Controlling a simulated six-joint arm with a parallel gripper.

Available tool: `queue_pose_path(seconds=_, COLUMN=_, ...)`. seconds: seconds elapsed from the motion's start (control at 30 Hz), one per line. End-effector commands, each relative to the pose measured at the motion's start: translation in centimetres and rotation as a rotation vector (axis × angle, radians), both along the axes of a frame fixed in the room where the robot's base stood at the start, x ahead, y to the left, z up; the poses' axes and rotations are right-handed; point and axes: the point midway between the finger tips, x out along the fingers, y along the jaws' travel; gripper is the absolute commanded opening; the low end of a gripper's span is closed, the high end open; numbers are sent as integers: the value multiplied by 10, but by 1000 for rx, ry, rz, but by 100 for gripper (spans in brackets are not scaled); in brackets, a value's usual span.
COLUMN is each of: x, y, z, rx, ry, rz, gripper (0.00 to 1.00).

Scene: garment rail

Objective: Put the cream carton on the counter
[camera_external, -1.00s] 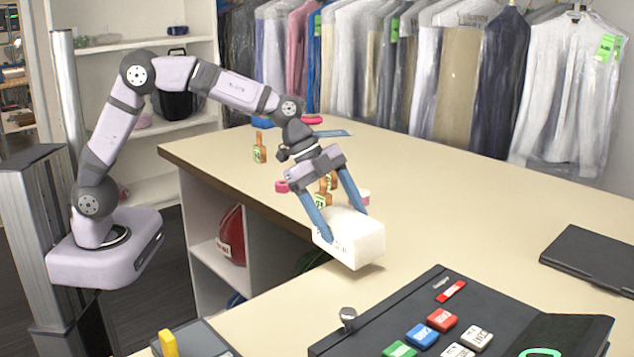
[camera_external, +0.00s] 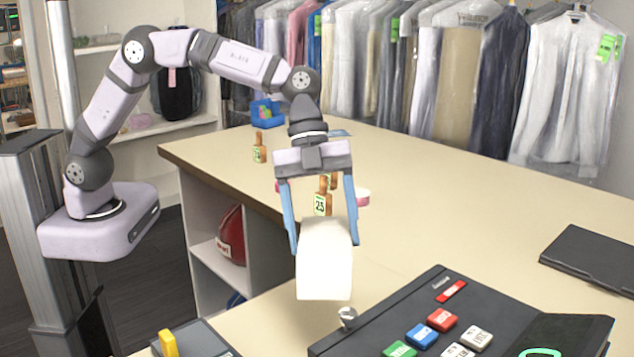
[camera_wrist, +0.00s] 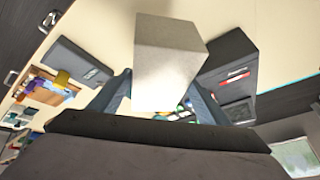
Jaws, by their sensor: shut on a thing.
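The cream carton (camera_external: 324,262) is a pale, plain block held between the two blue fingers of my gripper (camera_external: 323,240). My gripper is shut on it and points downward, with the carton near the counter's front edge; how far it is above the surface I cannot tell. In the wrist view the carton (camera_wrist: 168,60) fills the upper middle, between the fingers of my gripper (camera_wrist: 163,95). The counter (camera_external: 470,205) is a broad beige top that turns a corner around the open shelves.
A black register (camera_external: 400,325) with coloured keys stands right of the carton, its small metal key (camera_external: 347,317) close by. A black folder (camera_external: 597,260) lies at the right. Wooden tagged pieces (camera_external: 259,150) stand behind. The counter's middle right is clear.

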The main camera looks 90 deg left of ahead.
Motion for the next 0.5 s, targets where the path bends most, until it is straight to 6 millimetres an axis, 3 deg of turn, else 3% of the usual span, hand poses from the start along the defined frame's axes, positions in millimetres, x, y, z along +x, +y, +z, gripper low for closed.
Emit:
queue_pose_path(seconds=0.27, x=0, y=0, z=-1, rx=3, ry=-7, rz=-14, gripper=15)
queue_pose_path(seconds=0.5, x=-1, y=0, z=-28, rx=3, ry=-3, rz=-12, gripper=15)
